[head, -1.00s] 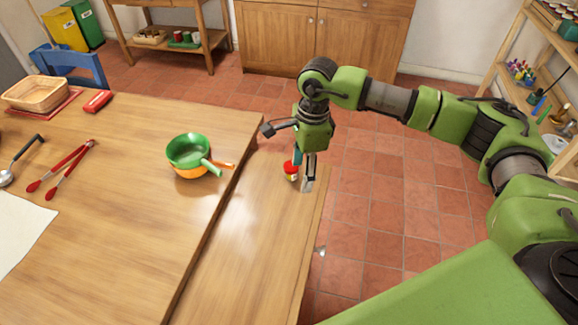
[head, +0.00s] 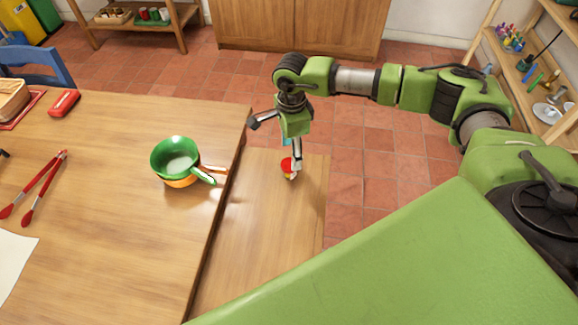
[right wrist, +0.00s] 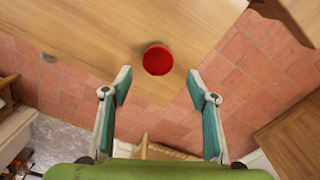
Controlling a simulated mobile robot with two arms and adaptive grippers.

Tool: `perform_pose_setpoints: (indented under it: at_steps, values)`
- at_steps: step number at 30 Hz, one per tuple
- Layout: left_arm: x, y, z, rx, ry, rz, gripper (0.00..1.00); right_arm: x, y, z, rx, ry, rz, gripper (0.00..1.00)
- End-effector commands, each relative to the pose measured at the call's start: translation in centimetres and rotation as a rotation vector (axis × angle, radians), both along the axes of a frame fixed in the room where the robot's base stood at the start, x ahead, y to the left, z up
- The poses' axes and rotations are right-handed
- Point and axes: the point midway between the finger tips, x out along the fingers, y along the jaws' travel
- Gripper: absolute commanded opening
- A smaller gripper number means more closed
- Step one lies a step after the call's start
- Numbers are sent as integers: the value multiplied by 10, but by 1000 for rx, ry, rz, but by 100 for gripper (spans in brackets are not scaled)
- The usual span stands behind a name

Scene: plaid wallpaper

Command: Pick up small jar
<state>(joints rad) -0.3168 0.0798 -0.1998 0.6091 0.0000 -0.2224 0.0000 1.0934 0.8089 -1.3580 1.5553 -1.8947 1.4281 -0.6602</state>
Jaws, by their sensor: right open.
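A small jar (head: 287,165) with a red lid stands on the lower wooden bench beside the big table. In the right wrist view its round red lid (right wrist: 157,60) shows from above, ahead of and between the fingertips. My right gripper (head: 293,160) is over the jar, pointing down, and partly hides it. In the right wrist view the gripper (right wrist: 157,86) is open, with its two teal-padded fingers apart and nothing between them. I cannot tell from the head view whether a finger touches the jar. My left gripper is not in view.
The wooden table (head: 120,250) lies left of the bench (head: 250,240). Stacked green and orange pans (head: 178,160) stand near its right edge, handles pointing right. Red tongs (head: 38,190) and a red object (head: 64,102) lie further left. Tiled floor is beyond the bench; a shelf (head: 540,90) stands right.

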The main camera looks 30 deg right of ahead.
Motion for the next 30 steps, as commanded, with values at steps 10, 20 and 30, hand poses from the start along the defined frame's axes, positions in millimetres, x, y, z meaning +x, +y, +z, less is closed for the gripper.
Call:
perform_pose_setpoints:
  at_steps: [10,20,30]
  values:
    - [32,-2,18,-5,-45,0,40,-5,6,-32,0,4,2,53]
    - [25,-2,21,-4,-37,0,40,-5,7,-63,0,1,0,53]
    - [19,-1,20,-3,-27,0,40,-4,7,-63,0,0,0,7]
